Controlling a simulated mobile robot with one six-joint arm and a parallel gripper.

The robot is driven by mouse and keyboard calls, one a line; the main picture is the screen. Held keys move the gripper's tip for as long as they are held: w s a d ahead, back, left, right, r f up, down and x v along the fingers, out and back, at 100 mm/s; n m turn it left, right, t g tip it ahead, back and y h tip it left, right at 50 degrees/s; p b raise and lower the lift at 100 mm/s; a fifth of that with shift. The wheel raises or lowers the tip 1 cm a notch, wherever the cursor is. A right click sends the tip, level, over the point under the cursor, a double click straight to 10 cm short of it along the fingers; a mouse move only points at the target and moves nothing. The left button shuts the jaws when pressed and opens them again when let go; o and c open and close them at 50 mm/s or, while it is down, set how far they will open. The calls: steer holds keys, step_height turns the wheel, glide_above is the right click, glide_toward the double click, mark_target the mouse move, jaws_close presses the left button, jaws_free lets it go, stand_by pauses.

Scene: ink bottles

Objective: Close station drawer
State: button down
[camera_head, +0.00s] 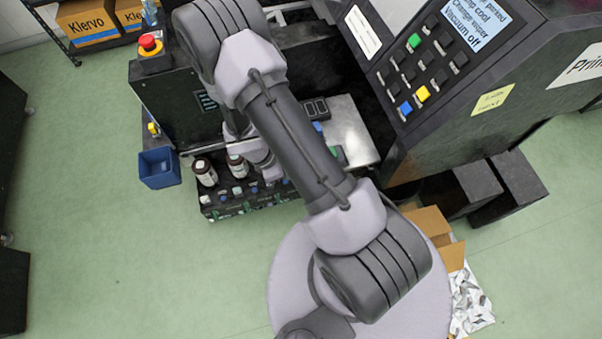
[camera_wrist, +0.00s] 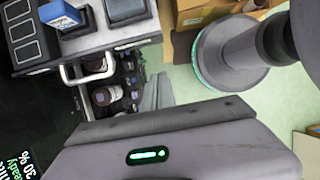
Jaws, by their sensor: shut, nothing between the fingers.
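The station drawer (camera_head: 357,128), a pale metal tray, sticks out from the dark station, so it is open. It carries a dark compartment tray (camera_head: 315,108), a blue item and a dark block. In the wrist view, the drawer (camera_wrist: 120,38) is at upper left, with a white U-shaped handle (camera_wrist: 64,76) on its edge. My gripper (camera_wrist: 157,80) is shut and empty, to the right of the handle and apart from it in the picture. In the head view, my arm hides the handle and most of the gripper.
A rack (camera_head: 250,209) holding brown bottles (camera_head: 204,173) and small capped vials stands below the drawer. A blue bin (camera_head: 159,168) is at its left. The station's keypad housing (camera_head: 430,75) rises at right. A cardboard box (camera_head: 432,222) sits near my base. Green floor is clear at left.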

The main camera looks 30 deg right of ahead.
mark_target(368, 159)
steer(key=d, duration=0.1)
steer(key=s+d+f+b, duration=0.1)
steer(key=d, duration=0.1)
steer(key=d+f+b, duration=0.1)
steer(key=shift+s+d+f, duration=0.15)
steer(key=shift+s+d, duration=0.05)
steer(key=shift+d, duration=0.15)
steer(key=s+d+b, duration=0.1)
steer(key=s+d, duration=0.1)
steer(key=d, duration=0.5)
steer(key=s+d+b, duration=0.1)
steer(key=s+d, duration=0.1)
steer(key=d, duration=0.5)
steer(key=s+d+b, duration=0.2)
steer(key=d, duration=0.5)
